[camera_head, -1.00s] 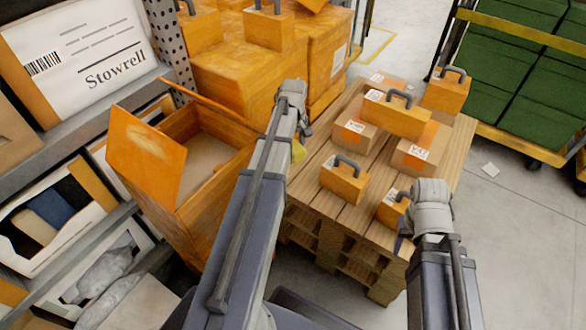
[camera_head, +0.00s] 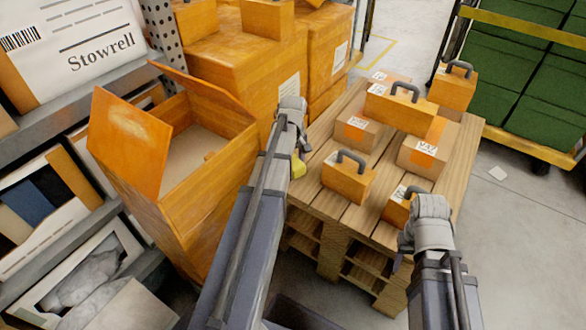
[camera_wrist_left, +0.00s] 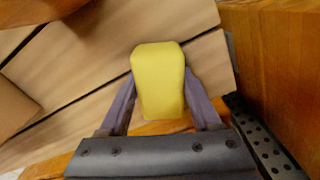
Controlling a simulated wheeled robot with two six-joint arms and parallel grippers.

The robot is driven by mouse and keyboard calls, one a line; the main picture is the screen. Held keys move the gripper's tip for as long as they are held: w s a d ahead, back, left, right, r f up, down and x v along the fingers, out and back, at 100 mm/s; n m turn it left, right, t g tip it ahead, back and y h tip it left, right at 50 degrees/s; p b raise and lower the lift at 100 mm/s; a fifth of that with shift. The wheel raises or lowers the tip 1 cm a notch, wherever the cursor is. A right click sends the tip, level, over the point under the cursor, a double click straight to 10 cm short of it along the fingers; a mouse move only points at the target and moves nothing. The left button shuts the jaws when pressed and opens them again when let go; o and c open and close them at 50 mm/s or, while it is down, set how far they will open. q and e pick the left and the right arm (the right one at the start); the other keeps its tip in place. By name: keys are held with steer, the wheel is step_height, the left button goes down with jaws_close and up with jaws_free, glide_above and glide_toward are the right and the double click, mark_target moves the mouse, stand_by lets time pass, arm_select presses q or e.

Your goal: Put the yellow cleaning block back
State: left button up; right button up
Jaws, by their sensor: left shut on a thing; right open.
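The yellow cleaning block (camera_wrist_left: 158,78) is held between the two fingers of my left gripper (camera_wrist_left: 160,100), as the left wrist view shows, with pallet boards behind it. In the head view a small yellow part of the block (camera_head: 299,168) shows beside my left gripper (camera_head: 297,150), between the open orange box and the pallet; the arm hides most of it. My right gripper (camera_head: 402,250) is low at the front right corner of the pallet, its fingers mostly hidden by its wrist.
A wooden pallet (camera_head: 322,213) carries several orange boxes with dark handles and cartons. An open orange box (camera_head: 205,215) with raised flaps stands left of my left arm. A shelf rack (camera_head: 60,135) is at far left. Green crates (camera_head: 505,60) stand at the back right.

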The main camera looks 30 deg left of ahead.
mark_target(293, 160)
arm_select(q)
steer(key=shift+r, duration=0.1)
steer(key=shift+f, duration=0.25)
steer(key=o, duration=1.3)
steer(key=shift+r, duration=0.1)
step_height(293, 160, up, 12)
steer(key=p, duration=1.2)
steer(key=shift+r, duration=0.2)
